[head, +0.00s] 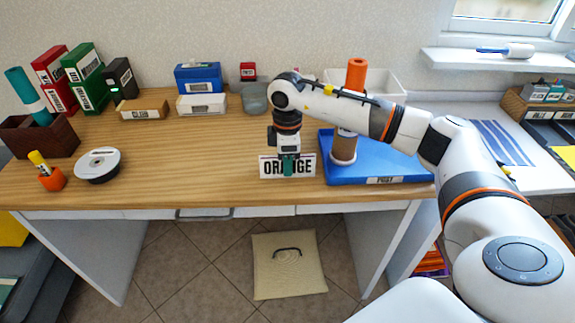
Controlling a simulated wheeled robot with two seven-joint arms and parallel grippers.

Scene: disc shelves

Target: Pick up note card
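The note card (305,166) is white with dark letters that seem to read "ORANGE". It stands upright near the front edge of the desk, in the middle of the head view. My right gripper (288,166) points down at the card, and its greenish fingers cover the card's middle letters. The fingers look close together at the card, but I cannot tell whether they grip it or are only in front of it. My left gripper is not in view.
The wooden desk (200,150) is clear left of the card. A blue tray (400,165) with a cylinder (344,148) stands right of it. Boxes and binders line the back.

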